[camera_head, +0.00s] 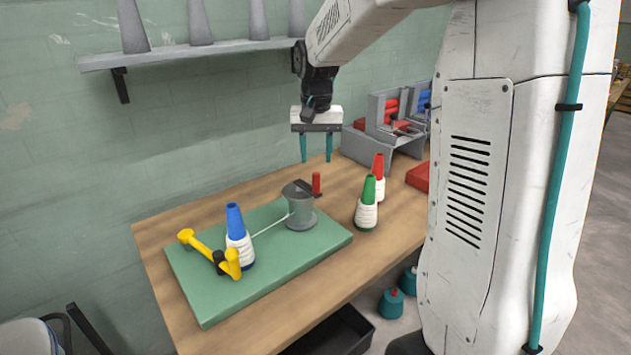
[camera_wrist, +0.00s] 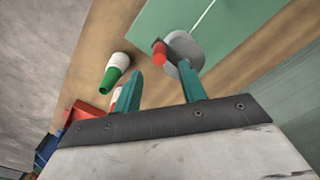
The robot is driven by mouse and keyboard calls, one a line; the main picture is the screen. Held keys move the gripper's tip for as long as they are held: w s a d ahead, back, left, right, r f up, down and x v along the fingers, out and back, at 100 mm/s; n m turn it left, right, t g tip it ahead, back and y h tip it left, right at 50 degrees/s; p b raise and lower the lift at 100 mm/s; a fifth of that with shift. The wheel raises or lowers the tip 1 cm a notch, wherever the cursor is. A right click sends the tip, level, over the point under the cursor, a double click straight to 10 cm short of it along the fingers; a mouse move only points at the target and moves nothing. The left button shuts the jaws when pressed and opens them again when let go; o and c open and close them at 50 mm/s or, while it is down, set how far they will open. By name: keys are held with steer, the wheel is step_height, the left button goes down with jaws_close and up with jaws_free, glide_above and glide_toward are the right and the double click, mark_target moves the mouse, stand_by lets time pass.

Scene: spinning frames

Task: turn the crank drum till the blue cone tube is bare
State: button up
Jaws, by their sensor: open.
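The blue cone tube (camera_head: 235,221) stands upright on the green board, with white thread wound around its lower part. A pale thread (camera_head: 269,227) runs from it to the grey crank drum (camera_head: 299,207). The drum has a red handle (camera_head: 316,183) upright at its right side; the handle also shows in the wrist view (camera_wrist: 159,53). My gripper (camera_head: 316,161) is open and empty, fingers pointing down, above and beyond the drum. In the wrist view my gripper (camera_wrist: 158,80) has its teal fingers apart, with the drum (camera_wrist: 184,50) past them. The thread left on the blue tube is not visible in the wrist view.
The green board (camera_head: 215,299) lies on a wooden table (camera_head: 284,330). A yellow jointed piece (camera_head: 208,250) is beside the blue tube. Green (camera_head: 367,205) and red (camera_head: 378,175) cones with white thread stand right of the drum. A grey rack (camera_head: 386,140) stands behind; a shelf (camera_head: 190,52) is above left.

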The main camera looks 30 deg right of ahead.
mark_target(316, 173)
steer(key=shift+s+f, duration=0.15)
steer(key=shift+f, duration=0.25)
step_height(316, 173, down, 7)
steer(key=shift+c, duration=0.2)
jaws_close()
